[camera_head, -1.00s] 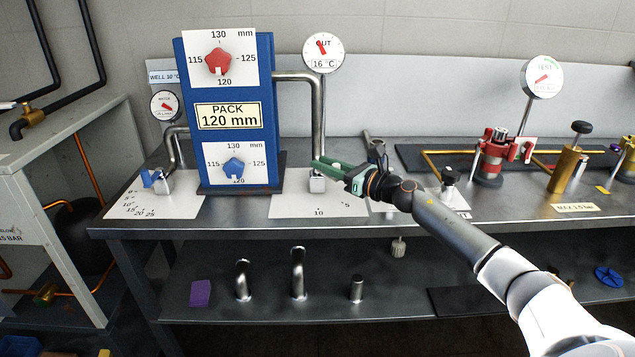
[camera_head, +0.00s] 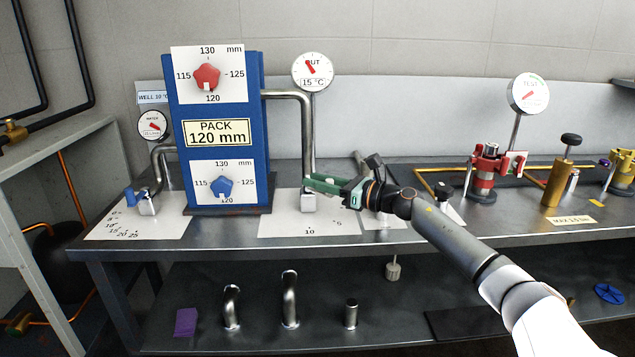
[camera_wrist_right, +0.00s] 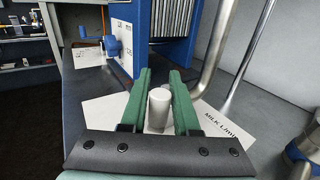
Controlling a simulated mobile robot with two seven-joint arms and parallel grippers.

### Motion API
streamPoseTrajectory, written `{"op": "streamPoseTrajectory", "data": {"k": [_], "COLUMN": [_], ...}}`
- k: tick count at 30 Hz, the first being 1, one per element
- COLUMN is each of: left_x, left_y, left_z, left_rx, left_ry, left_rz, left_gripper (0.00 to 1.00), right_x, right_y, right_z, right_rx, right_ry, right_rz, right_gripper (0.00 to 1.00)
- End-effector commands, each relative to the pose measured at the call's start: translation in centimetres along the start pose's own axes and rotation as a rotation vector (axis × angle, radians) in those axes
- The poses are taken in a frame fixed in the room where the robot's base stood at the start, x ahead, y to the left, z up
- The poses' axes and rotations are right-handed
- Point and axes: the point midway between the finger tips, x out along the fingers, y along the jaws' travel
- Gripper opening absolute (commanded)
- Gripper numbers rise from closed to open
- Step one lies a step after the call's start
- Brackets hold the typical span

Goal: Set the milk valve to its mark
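The milk valve (camera_head: 308,203) is a small pale body at the foot of the steel outlet pipe, on a white scale card (camera_head: 285,226) with 10 and 5 marks. My right gripper (camera_head: 318,183) is at this valve, its green fingers pointing left across the top of it. My left gripper is not in view.
The blue plate pack (camera_head: 256,130) stands just left of the outlet pipe (camera_head: 306,130). The OUT gauge (camera_head: 312,70) reads 15 °C. A blue-handled valve (camera_head: 140,198) sits at the left. Red and brass fittings (camera_head: 484,172) stand to the right. Spare parts lie on the lower shelf.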

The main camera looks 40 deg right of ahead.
Motion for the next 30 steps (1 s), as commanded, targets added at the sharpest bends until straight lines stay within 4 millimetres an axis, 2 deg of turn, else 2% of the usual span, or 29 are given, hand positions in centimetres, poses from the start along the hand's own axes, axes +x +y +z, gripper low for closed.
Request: {"op": "streamPoseTrajectory", "data": {"k": [1,6,17,30], "left_x": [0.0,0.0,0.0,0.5], "left_y": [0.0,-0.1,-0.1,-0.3], "left_z": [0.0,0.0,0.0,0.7], "left_rx": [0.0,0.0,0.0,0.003], "left_ry": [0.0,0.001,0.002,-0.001], "left_rz": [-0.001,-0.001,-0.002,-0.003], "left_gripper": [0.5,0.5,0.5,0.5], "right_x": [0.0,0.0,-0.4,-4.9], "right_y": [0.0,0.0,0.0,0.0], "right_z": [0.0,0.0,-0.2,-0.3], "right_rx": [0.0,0.0,0.0,-0.002], "right_ry": [0.0,0.0,0.002,0.005], "right_rz": [0.0,0.0,-0.001,0.0], "right_gripper": [0.36,0.55,0.55,0.55]}}
